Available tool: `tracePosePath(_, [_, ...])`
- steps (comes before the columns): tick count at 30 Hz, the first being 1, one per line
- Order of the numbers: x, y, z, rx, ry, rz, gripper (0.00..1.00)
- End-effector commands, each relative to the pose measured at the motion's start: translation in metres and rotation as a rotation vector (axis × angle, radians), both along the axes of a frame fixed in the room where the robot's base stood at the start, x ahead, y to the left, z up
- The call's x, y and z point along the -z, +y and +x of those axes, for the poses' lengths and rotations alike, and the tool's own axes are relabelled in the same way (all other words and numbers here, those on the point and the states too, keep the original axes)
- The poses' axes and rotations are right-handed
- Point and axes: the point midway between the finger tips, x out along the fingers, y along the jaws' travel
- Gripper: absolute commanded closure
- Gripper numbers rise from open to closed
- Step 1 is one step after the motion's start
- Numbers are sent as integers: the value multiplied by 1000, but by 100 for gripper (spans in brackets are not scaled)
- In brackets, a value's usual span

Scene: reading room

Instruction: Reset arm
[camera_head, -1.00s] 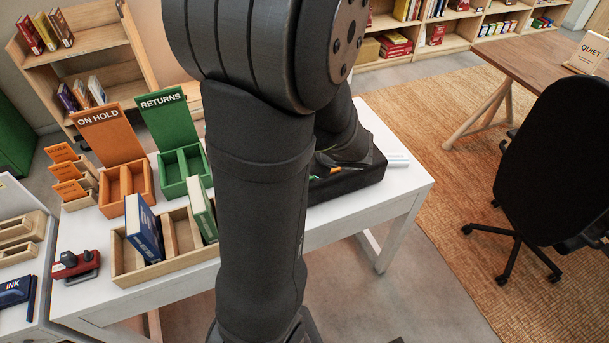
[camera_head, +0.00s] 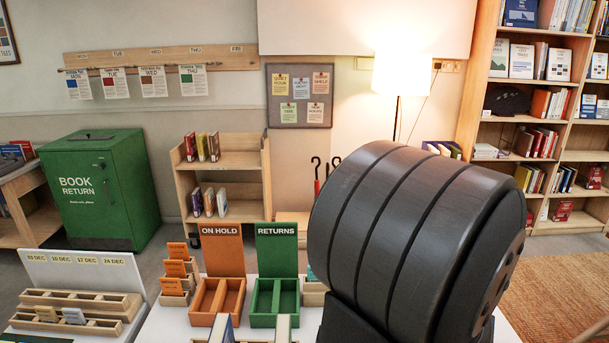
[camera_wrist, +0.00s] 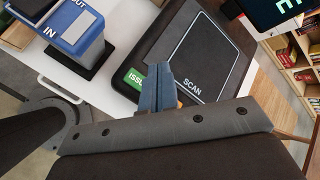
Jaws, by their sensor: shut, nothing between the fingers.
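My gripper (camera_wrist: 165,87) shows in the wrist view with its blue-grey fingers together and nothing between them. It is above a black scanner pad (camera_wrist: 205,50) marked SCAN, with a green ISSUE label (camera_wrist: 136,78) beside the fingers. I cannot tell the height of the fingers over the pad. In the head view my dark arm link fills the lower right, and my gripper is out of view there.
A blue stamp-like device (camera_wrist: 75,25) marked IN and OUT stands left of the pad. The orange ON HOLD tray (camera_head: 216,300) and green RETURNS tray (camera_head: 275,302) stand on the white table left of my arm. A lit lamp (camera_head: 402,75) stands behind.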

Motion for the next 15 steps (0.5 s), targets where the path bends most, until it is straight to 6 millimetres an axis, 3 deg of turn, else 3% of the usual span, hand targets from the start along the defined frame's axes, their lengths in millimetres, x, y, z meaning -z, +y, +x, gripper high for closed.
tracePosePath(6, [-12, 0, 0, 0, 1, 1, 100])
tracePosePath(15, [-13, 0, 0, -1, 1, 0, 100])
